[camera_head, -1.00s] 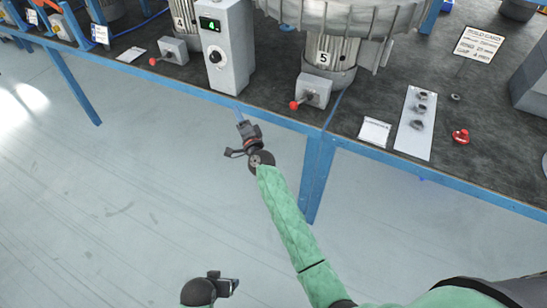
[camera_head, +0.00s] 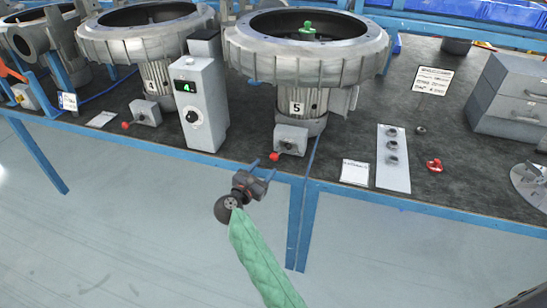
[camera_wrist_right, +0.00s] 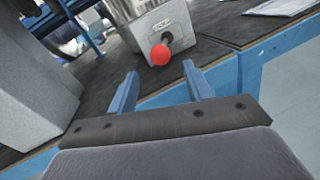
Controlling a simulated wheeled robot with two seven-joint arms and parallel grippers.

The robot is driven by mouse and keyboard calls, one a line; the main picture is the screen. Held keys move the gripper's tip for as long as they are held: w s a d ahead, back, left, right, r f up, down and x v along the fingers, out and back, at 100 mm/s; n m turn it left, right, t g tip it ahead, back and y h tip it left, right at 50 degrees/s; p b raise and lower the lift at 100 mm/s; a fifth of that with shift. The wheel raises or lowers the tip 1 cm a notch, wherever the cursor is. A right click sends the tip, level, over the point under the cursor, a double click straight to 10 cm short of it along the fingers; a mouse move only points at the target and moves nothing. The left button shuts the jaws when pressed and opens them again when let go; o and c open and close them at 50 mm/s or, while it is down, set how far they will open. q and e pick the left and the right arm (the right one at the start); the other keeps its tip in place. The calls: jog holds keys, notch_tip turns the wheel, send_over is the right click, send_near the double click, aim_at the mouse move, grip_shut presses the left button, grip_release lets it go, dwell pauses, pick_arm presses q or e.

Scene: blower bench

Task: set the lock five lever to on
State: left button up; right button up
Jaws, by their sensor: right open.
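The lock five box (camera_head: 291,137) is a small grey box at the foot of the blower marked 5 (camera_head: 301,92). Its lever has a red ball knob (camera_head: 274,156) on the box's front left. In the right wrist view the red knob (camera_wrist_right: 160,55) stands out from the grey box (camera_wrist_right: 165,32), just beyond and between my fingertips. My right gripper (camera_head: 262,168) is open and empty, at the bench's front edge just short of the knob. In the right wrist view its blue fingers (camera_wrist_right: 160,80) are spread apart, not touching the knob. My left gripper is out of view.
A grey control box with a green display (camera_head: 197,105) stands left of the lock five box. Another lock box with a red knob (camera_head: 146,112) is further left. A white card (camera_head: 355,172), a switch plate (camera_head: 393,160) and a red object (camera_head: 434,166) lie right. The blue bench edge (camera_head: 240,170) runs in front.

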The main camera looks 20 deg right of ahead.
aim_at(272, 159)
jog(key=shift+w+d+r, duration=0.1)
jog(key=shift+w+d, duration=0.2)
jog(key=shift+d, duration=0.05)
jog(key=p+x, duration=0.1)
jog(key=x, duration=0.3)
jog(key=shift+w+d+p, duration=0.25)
jog(key=shift+d+p, duration=0.05)
jog(key=shift+p, duration=0.1)
jog(key=shift+w+d, duration=0.3)
jog(key=shift+d, duration=0.05)
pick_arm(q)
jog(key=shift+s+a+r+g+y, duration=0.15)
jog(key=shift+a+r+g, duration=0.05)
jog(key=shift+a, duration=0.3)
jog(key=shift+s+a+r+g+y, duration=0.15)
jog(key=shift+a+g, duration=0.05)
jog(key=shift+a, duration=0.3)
pick_arm(e)
jog(key=shift+w+d, duration=0.4)
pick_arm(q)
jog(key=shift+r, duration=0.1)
pick_arm(e)
grip_shut()
